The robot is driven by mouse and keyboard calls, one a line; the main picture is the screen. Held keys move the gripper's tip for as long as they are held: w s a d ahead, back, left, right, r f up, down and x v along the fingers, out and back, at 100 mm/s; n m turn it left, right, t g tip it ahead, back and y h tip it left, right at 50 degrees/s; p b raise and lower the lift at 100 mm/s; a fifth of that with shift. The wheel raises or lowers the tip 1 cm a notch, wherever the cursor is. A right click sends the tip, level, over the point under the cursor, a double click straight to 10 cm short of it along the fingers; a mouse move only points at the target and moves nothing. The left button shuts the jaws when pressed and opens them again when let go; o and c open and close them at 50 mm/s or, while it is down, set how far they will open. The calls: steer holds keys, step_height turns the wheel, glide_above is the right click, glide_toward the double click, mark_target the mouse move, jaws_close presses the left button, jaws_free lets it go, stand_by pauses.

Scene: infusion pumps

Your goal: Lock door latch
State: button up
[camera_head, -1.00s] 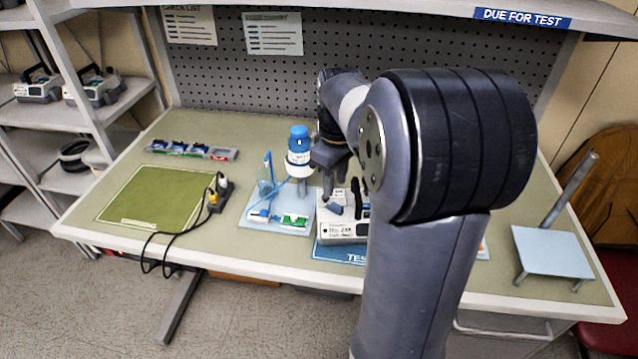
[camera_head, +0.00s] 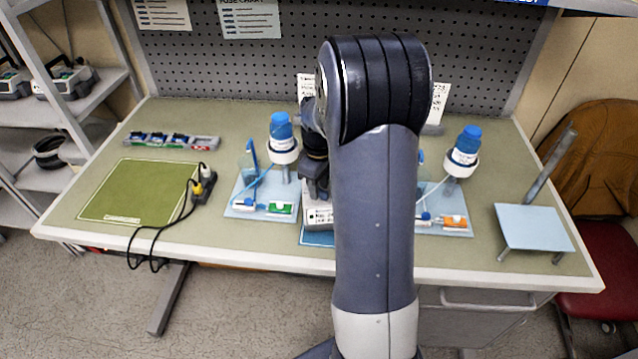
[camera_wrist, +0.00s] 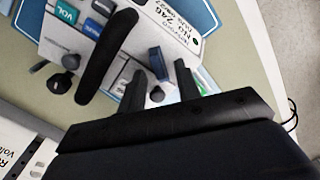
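The white infusion pump (camera_wrist: 190,18) fills the upper part of the wrist view, with "No. 246" on its label. It has a black handle (camera_wrist: 105,55) and a green "VOL" label. A small dark blue lever (camera_wrist: 158,62), which looks like the door latch, stands up from the pump. My gripper (camera_wrist: 160,82) is open, its two dark fingers apart on either side of the lever's line. I cannot tell whether they touch it. In the head view, only the front of the pump (camera_head: 318,217) shows; my arm hides the rest.
Two stands with blue-capped bottles flank the pump, left (camera_head: 282,132) and right (camera_head: 465,145). A green mat (camera_head: 140,192) and black cables (camera_head: 165,235) lie left. A light blue tilted stand (camera_head: 535,228) is at right. The table between the mat and its front edge is mostly clear.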

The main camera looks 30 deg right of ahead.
steer(key=shift+f, duration=0.2)
jaws_close()
stand_by(0.6)
steer(key=m, duration=0.3)
steer(key=m+b, duration=0.1)
steer(key=m, duration=0.1)
steer(key=shift+w+d+m, duration=0.1)
steer(key=shift+d+m, duration=0.15)
steer(key=shift+m, duration=0.05)
steer(key=m, duration=0.4)
steer(key=shift+d+m, duration=0.2)
steer(key=shift+m, duration=0.2)
steer(key=shift+m+b, duration=0.3)
